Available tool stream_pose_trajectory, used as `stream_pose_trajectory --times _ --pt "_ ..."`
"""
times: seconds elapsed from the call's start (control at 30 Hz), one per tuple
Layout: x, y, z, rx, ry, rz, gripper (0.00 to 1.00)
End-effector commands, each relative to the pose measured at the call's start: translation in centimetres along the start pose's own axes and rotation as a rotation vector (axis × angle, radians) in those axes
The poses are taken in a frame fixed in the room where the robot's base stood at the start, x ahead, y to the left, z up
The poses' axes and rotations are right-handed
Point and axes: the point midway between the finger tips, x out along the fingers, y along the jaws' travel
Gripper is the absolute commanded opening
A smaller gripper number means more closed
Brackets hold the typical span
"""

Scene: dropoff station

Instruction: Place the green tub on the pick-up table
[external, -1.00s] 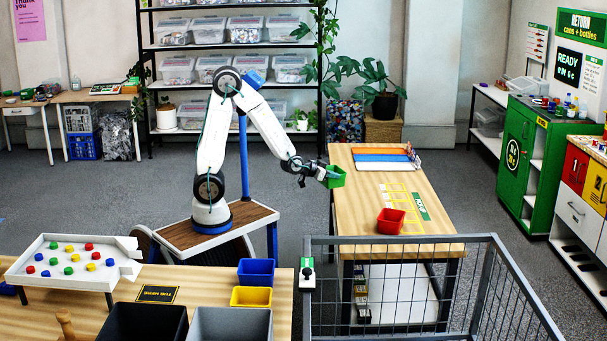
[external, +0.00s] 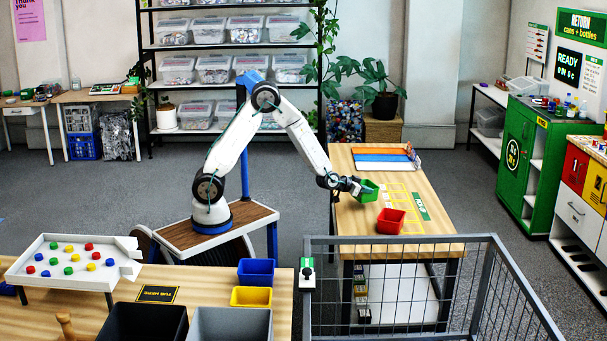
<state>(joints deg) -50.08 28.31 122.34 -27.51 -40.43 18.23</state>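The green tub (external: 369,190) is at the end of my arm, over the left part of the pick-up table. My gripper (external: 357,188) appears shut on the tub's left side; the fingertips are small and partly hidden by it. The tub looks slightly tilted. I cannot tell whether its base touches the table.
A red tub (external: 391,221) stands on the table just in front of the green tub. A tray with blue and orange strips (external: 381,159) lies at the table's far end. A grey wire cage (external: 400,240) borders the near end.

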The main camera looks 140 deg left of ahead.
Motion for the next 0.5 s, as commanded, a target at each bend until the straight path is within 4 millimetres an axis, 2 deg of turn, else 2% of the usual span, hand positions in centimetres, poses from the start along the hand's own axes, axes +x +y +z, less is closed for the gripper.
stream_pose_trajectory --times 0.2,0.37,0.5 --pt "1.4 0.7 -0.3 -0.001 0.000 0.000 0.00" --pt "2.2 0.8 2.4 0.001 -0.004 -0.001 0.00" --pt "2.5 0.8 2.9 0.000 0.000 0.000 0.00"
